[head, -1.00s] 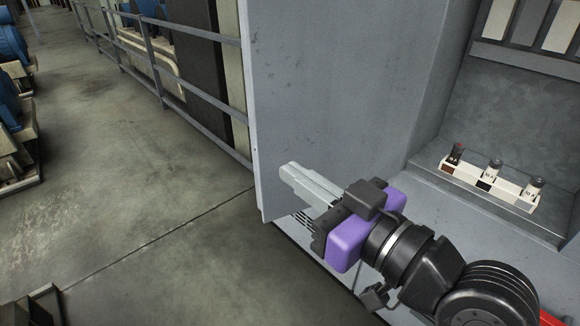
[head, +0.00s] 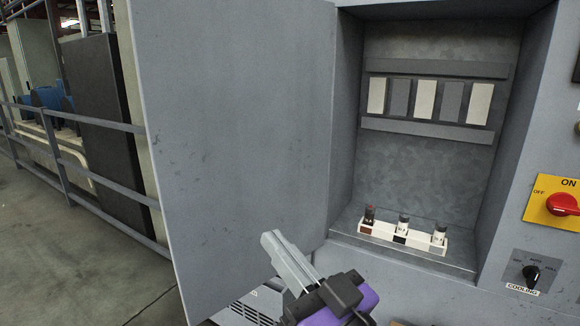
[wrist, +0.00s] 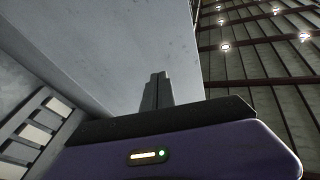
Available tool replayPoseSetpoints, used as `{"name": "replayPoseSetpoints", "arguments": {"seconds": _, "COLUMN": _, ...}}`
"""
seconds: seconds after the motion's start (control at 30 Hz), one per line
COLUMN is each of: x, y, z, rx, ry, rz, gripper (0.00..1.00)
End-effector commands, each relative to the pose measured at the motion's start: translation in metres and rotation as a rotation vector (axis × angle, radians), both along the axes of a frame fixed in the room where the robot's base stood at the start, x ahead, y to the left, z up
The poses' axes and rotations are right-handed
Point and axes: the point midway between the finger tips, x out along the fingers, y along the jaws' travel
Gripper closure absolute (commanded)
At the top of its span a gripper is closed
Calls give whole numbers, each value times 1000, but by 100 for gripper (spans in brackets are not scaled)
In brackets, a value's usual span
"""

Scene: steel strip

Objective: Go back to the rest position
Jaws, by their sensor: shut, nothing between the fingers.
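My gripper (head: 286,258) is at the lower middle of the head view, in front of the open grey cabinet door (head: 225,130). Its two pale fingers are together with nothing between them, and they point up and to the left. In the wrist view the closed fingers (wrist: 156,92) stand upright before a grey panel. Most of my arm is below the head view's lower edge.
The open cabinet (head: 425,150) holds a white block (head: 408,240) with several small fuse-like parts on its floor. A red rotary switch (head: 563,205) and a black cooling knob (head: 531,273) are at right. A railing (head: 60,165) runs behind the door at left.

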Motion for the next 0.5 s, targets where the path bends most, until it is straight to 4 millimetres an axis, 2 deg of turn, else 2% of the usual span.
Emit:
{"name": "replayPoseSetpoints", "arguments": {"seconds": 0.17, "x": -11, "y": -48, "z": -44, "rx": 63, "ry": 29, "rz": -160, "gripper": 100}}
{"name": "replayPoseSetpoints", "arguments": {"seconds": 0.27, "x": -26, "y": -78, "z": -72, "rx": 81, "ry": 44, "rz": -255, "gripper": 100}}
{"name": "replayPoseSetpoints", "arguments": {"seconds": 0.5, "x": -81, "y": -136, "z": -133, "rx": 63, "ry": 79, "rz": -440, "gripper": 100}}
